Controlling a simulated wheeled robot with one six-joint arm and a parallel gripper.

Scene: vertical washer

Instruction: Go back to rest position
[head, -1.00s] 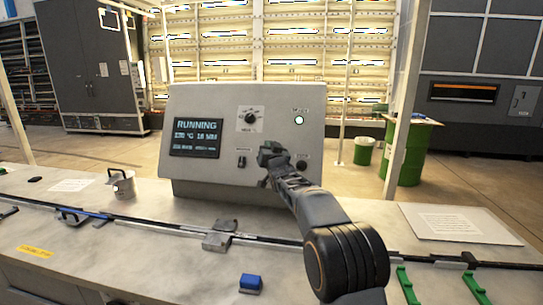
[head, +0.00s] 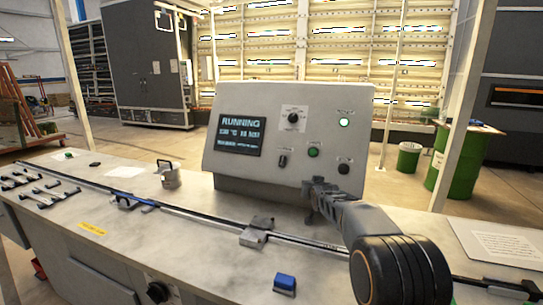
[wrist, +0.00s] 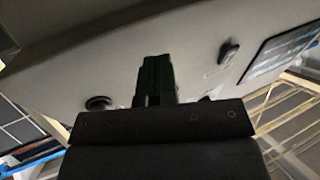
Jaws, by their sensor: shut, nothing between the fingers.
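My gripper (head: 320,187) is at the lower part of the grey control panel (head: 236,170), in front of its face and below the green button (head: 313,152). It is shut and empty, with its fingers together in the wrist view (wrist: 155,80). The panel screen (head: 240,135) reads RUNNING, and a green light (head: 344,122) is lit at its upper right. A black knob (head: 293,117), a switch (head: 282,160) and a dark button (head: 344,166) are also on the panel. I cannot tell whether the fingers touch the panel.
A green drum (head: 457,165) stands behind at right. The bench front is largely clear.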

